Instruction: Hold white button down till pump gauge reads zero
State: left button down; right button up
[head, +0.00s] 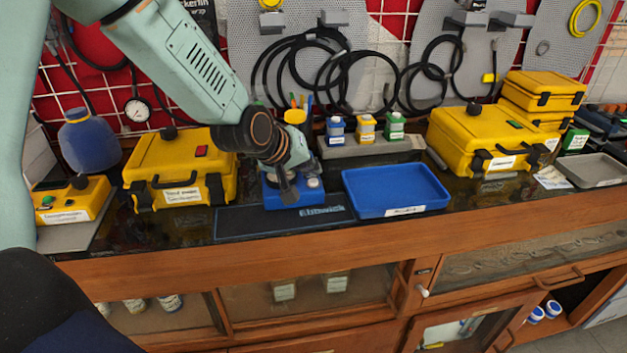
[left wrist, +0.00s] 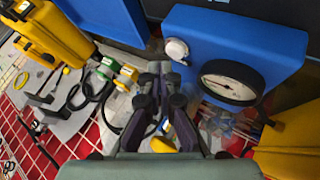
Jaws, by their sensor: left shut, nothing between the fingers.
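The blue pump box (head: 275,199) stands on the dark mat, partly hidden behind my left gripper in the head view. Its white button (head: 314,183) shows right of the gripper. In the left wrist view, the white button (left wrist: 177,48) sits on the blue face, beside the round pump gauge (left wrist: 233,82). The gauge's numbers and needle are too small to read surely. My left gripper (head: 288,193) is shut and empty, over the front of the box. In the left wrist view its fingertips (left wrist: 155,70) are near the button but do not cover it; I see no contact. My right gripper is not in view.
A blue tray (head: 440,201) lies right of the pump box, a yellow case (head: 140,160) left. Small labelled bottles (head: 366,127) stand behind on a grey stand. Another yellow case (head: 470,145) is further right. The bench's wooden front edge (head: 330,238) runs below.

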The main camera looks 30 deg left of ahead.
aim_at(310, 182)
pick_arm(q)
jog(key=shift+f, duration=0.35)
jog(key=shift+f+b, duration=0.5)
dwell(1.6)
jog(key=shift+r, duration=0.15)
dwell(1.2)
jog(key=shift+s+r+p, duration=0.1)
jog(key=shift+r+p, duration=0.75)
jog(key=shift+p, duration=0.05)
jog(key=shift+r, duration=0.1)
notch_tip(310, 182, up, 5)
jog(key=p, duration=0.4)
jog(key=shift+p, duration=0.35)
jog(key=shift+f, duration=0.2)
